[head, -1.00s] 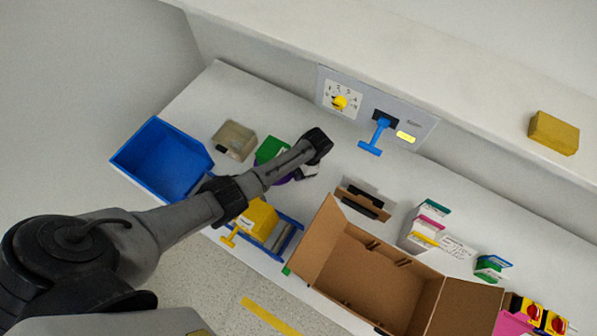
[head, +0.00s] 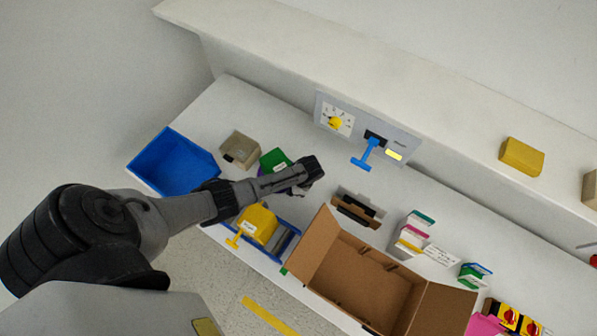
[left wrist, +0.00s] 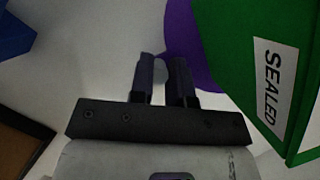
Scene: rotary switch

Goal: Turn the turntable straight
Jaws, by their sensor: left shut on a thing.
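A green block (head: 274,159) marked SEALED stands at the back left of the table. It fills the right of the left wrist view (left wrist: 245,60). The purple turntable (left wrist: 188,45) shows below and beside this block. In the head view most of the turntable is hidden behind my left arm. My left gripper (head: 308,178) is over the near right side of the turntable, pointing down. In the left wrist view its dark fingers (left wrist: 165,75) are close together at the turntable's edge, shut on it; the gripped part is mostly hidden. My right gripper is not in view.
A blue bin (head: 172,165) and a grey-beige box (head: 240,150) stand left. A yellow block (head: 257,222) lies near the front edge. An open carton (head: 350,275) is right of my arm. A panel with a yellow dial and blue handle (head: 367,153) stands behind.

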